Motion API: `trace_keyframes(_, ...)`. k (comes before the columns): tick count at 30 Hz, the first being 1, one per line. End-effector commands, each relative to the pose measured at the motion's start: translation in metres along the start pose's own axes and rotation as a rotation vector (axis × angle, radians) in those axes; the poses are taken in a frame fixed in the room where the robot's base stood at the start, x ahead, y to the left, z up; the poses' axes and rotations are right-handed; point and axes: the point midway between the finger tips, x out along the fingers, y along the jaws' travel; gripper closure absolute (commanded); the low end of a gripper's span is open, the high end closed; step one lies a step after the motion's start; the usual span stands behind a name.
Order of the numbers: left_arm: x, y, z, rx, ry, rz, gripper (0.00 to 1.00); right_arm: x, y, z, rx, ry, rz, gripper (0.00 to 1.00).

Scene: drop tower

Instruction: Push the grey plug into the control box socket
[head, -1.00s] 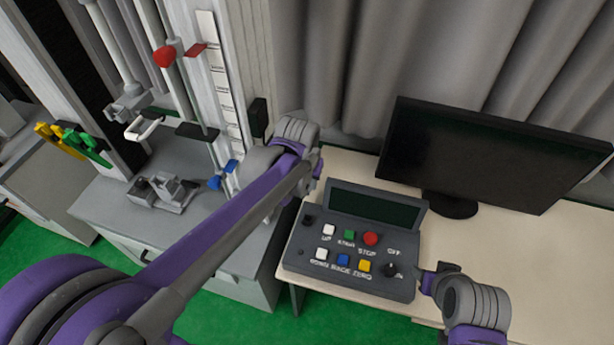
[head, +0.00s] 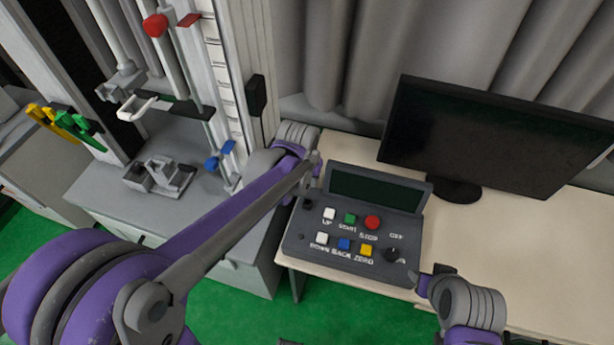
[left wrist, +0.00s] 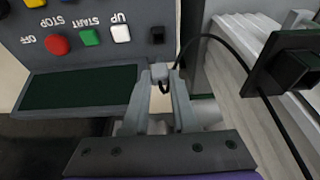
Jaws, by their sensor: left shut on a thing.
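The dark grey control box (head: 335,255) stands on the beige table, with coloured buttons, a knob and a dark green screen. Its socket (left wrist: 157,35) is a small black square beside the white UP button in the left wrist view. My left gripper (left wrist: 162,82) is shut on the small grey plug (left wrist: 159,72). The plug is short of the socket and apart from it, roughly in line with it. A black cable (left wrist: 222,40) runs from the plug to the right. My right gripper (head: 428,280) is by the box's right front corner; its jaws are unclear.
A black monitor (head: 490,140) stands behind the box on the right. A black block (left wrist: 290,70) at the cable's far side shows in the left wrist view. The drop tower (head: 222,75) and a grey cabinet (head: 110,195) are on the left. The table's right part is clear.

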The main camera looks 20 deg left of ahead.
Motion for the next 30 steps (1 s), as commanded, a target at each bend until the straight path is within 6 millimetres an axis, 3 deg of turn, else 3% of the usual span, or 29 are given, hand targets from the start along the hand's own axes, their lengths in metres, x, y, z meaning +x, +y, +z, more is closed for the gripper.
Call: trace_keyframes(30,0.068,0.0,0.019,0.0,0.0,0.0,1.0,0.041,0.0,0.044,0.0,-0.036,0.0,0.5)
